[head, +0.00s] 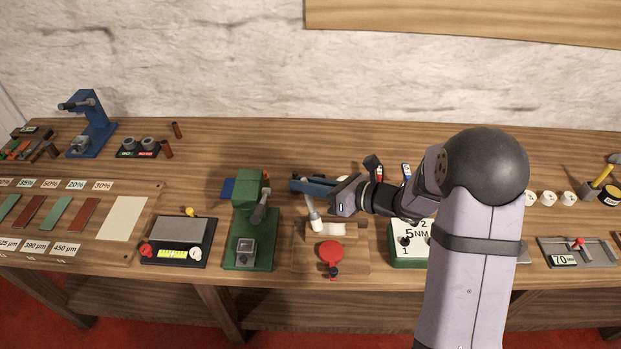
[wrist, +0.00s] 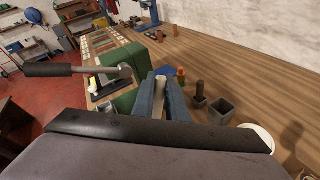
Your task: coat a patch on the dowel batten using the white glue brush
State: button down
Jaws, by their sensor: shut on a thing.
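My gripper (head: 300,187) reaches in from the right in the head view, its blue fingers shut on the white glue brush (head: 312,212). The brush hangs below the fingers, tilted a little, with its lower end over the left part of the dowel batten (head: 354,231). I cannot tell whether the brush touches the wood. A pale area shows on the batten just right of the brush. In the wrist view the pale brush handle (wrist: 160,86) stands between the two blue fingers (wrist: 163,103); its lower end and the batten are hidden there.
A red round-topped clamp (head: 330,252) sits in front of the batten. A green press (head: 246,225) stands close on the left, its lever near my fingers. A white-topped 5NM box (head: 412,245) stands to the right.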

jog(key=d+r+p, duration=0.1)
jog(key=d+r, duration=0.3)
jog(key=r, duration=0.4)
jog(key=shift+p, duration=0.4)
jog(key=shift+f, duration=0.1)
dwell(0.9)
jog(key=shift+f+b, duration=0.3)
jog(key=shift+b, duration=0.5)
jog(key=shift+r, duration=0.1)
jog(key=shift+r+p, duration=0.3)
jog(key=shift+p, duration=0.45)
